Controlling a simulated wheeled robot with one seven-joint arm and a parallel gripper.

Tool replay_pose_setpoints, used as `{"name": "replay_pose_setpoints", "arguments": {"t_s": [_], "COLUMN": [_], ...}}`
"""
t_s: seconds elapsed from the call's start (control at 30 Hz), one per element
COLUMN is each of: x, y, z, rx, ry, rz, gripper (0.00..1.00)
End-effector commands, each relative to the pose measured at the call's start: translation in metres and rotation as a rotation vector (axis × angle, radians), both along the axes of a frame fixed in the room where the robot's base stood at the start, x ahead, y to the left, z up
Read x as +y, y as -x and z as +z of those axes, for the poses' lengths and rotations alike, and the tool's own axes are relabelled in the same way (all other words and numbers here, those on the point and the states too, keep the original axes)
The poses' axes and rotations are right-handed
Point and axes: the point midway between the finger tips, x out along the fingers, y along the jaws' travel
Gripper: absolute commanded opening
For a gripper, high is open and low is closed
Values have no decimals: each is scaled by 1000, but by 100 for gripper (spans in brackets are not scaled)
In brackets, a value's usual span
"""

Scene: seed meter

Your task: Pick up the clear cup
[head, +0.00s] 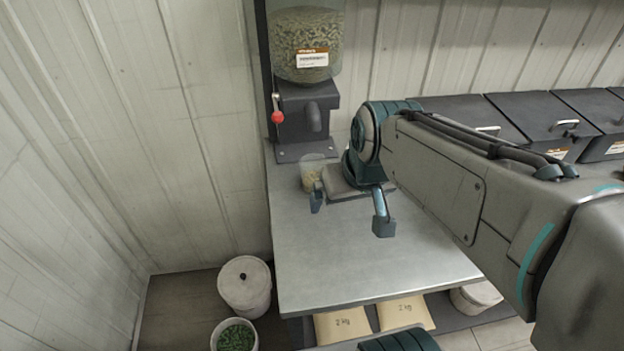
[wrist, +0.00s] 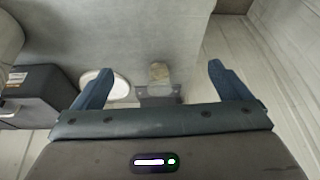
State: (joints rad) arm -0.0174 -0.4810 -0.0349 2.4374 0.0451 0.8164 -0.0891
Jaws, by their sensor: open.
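The clear cup (head: 312,175) stands upright on the metal bench (head: 340,255), in front of the dispenser, with pale grain-like stuff in its lower part. It seems to be the small yellowish shape (wrist: 159,73) in the wrist view, seen between the two fingers. My gripper (head: 349,212) is open and empty over the bench, its fingers pointing down. In the head view, its left finger is just below the cup and partly overlaps its lower edge. The cup is not between the fingers there; the height gap is hard to tell.
The dispenser (head: 307,95) with a red-knobbed lever stands behind the cup. Dark lidded bins (head: 530,118) line the back right. The front of the bench is clear.

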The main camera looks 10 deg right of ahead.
Motion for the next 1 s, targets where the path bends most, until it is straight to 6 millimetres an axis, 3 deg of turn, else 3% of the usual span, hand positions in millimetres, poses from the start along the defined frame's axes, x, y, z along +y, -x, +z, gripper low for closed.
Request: {"name": "replay_pose_setpoints", "arguments": {"t_s": [0.03,0.5,0.7,1.0], "x": [0,-11,-16,-14], "y": [-14,-134,-160,-192], "z": [-30,-160,-186,-186], "rx": [-6,-119,-146,-150], "ry": [-8,-10,6,12], "rz": [11,87,98,101], "gripper": [98,98,98,98]}}
